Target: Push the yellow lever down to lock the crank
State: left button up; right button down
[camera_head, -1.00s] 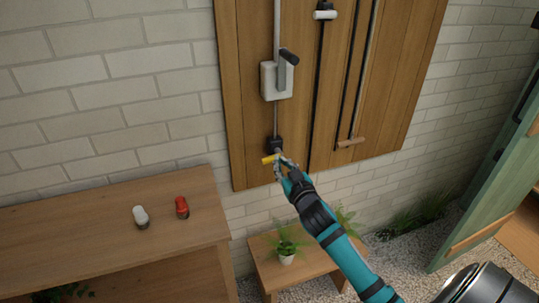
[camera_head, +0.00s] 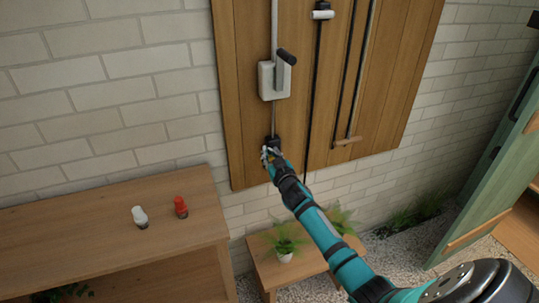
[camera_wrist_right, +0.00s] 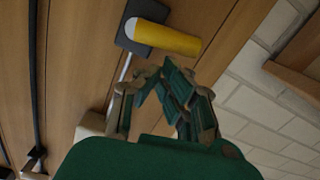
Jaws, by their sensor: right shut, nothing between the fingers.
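The yellow lever (camera_wrist_right: 168,39) shows in the right wrist view, sticking out from a dark mount (camera_wrist_right: 139,33) on the wooden board. In the head view the lever is hidden behind my right gripper (camera_head: 267,154), which is in front of the board just below the dark mount (camera_head: 273,142). My right gripper (camera_wrist_right: 160,72) is shut and empty, its fingertips close to the lever; I cannot tell whether they touch it. The crank (camera_head: 286,58) has a dark handle on a white box (camera_head: 267,82) higher up the same rod. My left gripper is not in view.
Other rods (camera_head: 317,90) hang on the board (camera_head: 245,120) to the right of the crank. A wooden table (camera_head: 90,225) at left carries a white shaker (camera_head: 139,214) and a red one (camera_head: 180,206). A potted plant (camera_head: 285,250) stands on a low bench below my right arm.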

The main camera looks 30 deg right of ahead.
jog(key=shift+a+f+n+b, duration=0.25)
jog(key=shift+f+n+b, duration=0.25)
jog(key=shift+n, duration=0.4)
dwell(0.3)
notch_tip(320, 180, down, 6)
jog(key=d+n+b, duration=0.1)
jog(key=n+b, duration=0.7)
jog(key=n, duration=0.6)
jog(key=shift+t+h, duration=0.3)
jog(key=shift+h, duration=0.1)
jog(key=shift+s, duration=0.1)
